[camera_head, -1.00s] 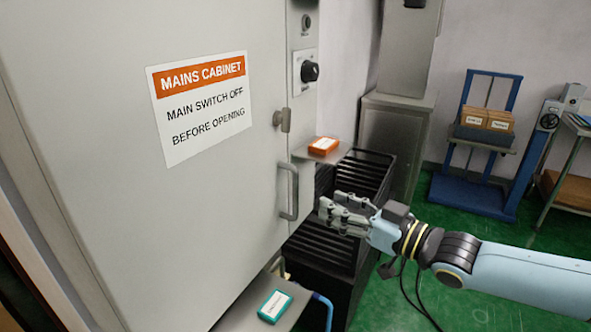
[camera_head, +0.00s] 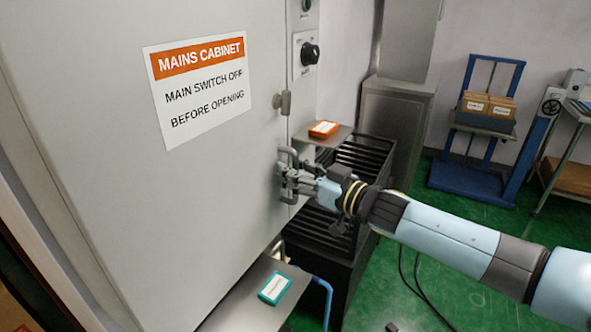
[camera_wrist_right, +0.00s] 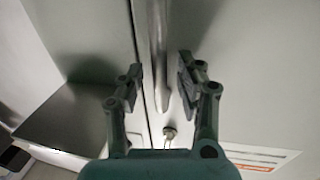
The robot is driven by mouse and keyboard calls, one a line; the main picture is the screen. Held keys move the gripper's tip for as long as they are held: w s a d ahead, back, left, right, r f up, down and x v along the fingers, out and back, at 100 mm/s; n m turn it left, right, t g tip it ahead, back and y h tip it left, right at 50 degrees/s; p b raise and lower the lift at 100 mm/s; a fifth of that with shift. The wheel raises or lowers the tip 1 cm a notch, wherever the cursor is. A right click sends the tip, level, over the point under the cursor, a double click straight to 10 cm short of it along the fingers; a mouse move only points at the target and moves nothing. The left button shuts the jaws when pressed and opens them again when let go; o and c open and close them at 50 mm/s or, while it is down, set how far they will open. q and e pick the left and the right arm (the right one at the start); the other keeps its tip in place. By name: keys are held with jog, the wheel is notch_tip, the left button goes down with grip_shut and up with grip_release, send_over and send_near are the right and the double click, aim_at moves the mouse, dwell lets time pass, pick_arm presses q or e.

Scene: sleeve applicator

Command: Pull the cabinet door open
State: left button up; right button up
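The grey cabinet door (camera_head: 215,215) fills the left of the head view and looks closed against its frame. It bears a white and orange "MAINS CABINET" sign (camera_head: 198,88). The bar handle (camera_head: 285,156) is near the door's right edge and partly hidden by my right gripper (camera_head: 289,182). In the right wrist view, the handle (camera_wrist_right: 158,55) runs between the two fingers of my right gripper (camera_wrist_right: 160,80). The fingers are apart, with a gap on each side of the handle. My left gripper is not in view.
A small latch (camera_head: 283,103) sits above the handle, and a black rotary switch (camera_head: 310,54) is on the frame. An orange box (camera_head: 323,129) lies on a small shelf right of the door. A teal box (camera_head: 274,288) lies on a lower shelf. A black rack (camera_head: 355,160) stands beside the cabinet.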

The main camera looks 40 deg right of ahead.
grip_shut()
jog(key=shift+s, duration=0.1)
dwell(0.5)
